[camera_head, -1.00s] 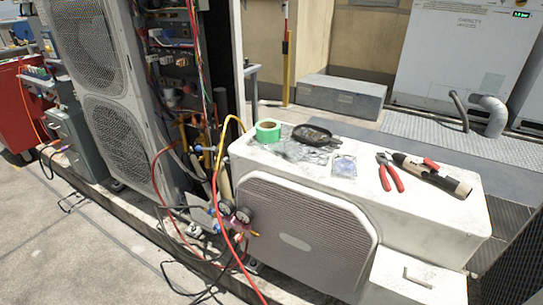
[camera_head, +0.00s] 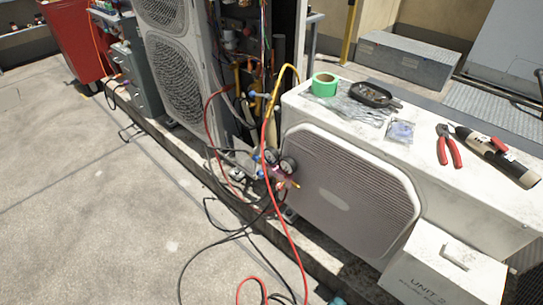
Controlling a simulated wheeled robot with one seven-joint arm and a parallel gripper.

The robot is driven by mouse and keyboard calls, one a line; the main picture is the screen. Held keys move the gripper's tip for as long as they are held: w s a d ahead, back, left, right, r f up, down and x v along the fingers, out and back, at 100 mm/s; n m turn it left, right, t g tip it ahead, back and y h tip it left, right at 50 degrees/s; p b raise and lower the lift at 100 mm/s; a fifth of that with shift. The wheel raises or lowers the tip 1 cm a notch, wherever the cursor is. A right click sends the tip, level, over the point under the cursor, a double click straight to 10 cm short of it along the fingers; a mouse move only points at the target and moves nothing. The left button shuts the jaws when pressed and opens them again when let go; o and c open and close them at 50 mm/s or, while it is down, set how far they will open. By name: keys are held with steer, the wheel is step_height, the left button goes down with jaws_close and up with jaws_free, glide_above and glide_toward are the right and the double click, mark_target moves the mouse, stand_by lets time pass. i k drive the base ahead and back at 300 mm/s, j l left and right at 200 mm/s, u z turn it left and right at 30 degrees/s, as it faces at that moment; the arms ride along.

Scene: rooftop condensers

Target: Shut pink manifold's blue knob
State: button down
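The pink manifold (camera_head: 278,173) hangs in front of the left end of the low white condenser unit (camera_head: 345,190). It has two round dark gauges (camera_head: 288,165) on top and a blue knob (camera_head: 270,156) at its left side. Red, yellow and dark hoses run from it. The knob is too small to tell how far it is turned. My gripper is not in view.
A tall open condenser (camera_head: 178,75) stands behind. Green tape (camera_head: 325,84), a dark tray (camera_head: 375,93), red pliers (camera_head: 448,146) and a black-and-white tool (camera_head: 497,155) lie on the low unit. A red hose (camera_head: 290,235) and black cables cross the floor. The left concrete floor (camera_head: 70,200) is mostly clear.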

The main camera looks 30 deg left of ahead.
mark_target(260, 175)
steer(key=j+u, duration=0.1)
steer(key=j, duration=0.45)
steer(key=i+j+u, duration=0.1)
steer(key=j, duration=0.45)
steer(key=j+u, duration=0.1)
steer(key=j, duration=0.45)
steer(key=i+j+u, duration=0.1)
steer(key=j, duration=0.45)
steer(key=i+j+u, duration=0.1)
steer(key=i, duration=0.3)
steer(key=i+j+u, duration=0.1)
steer(key=i, duration=0.35)
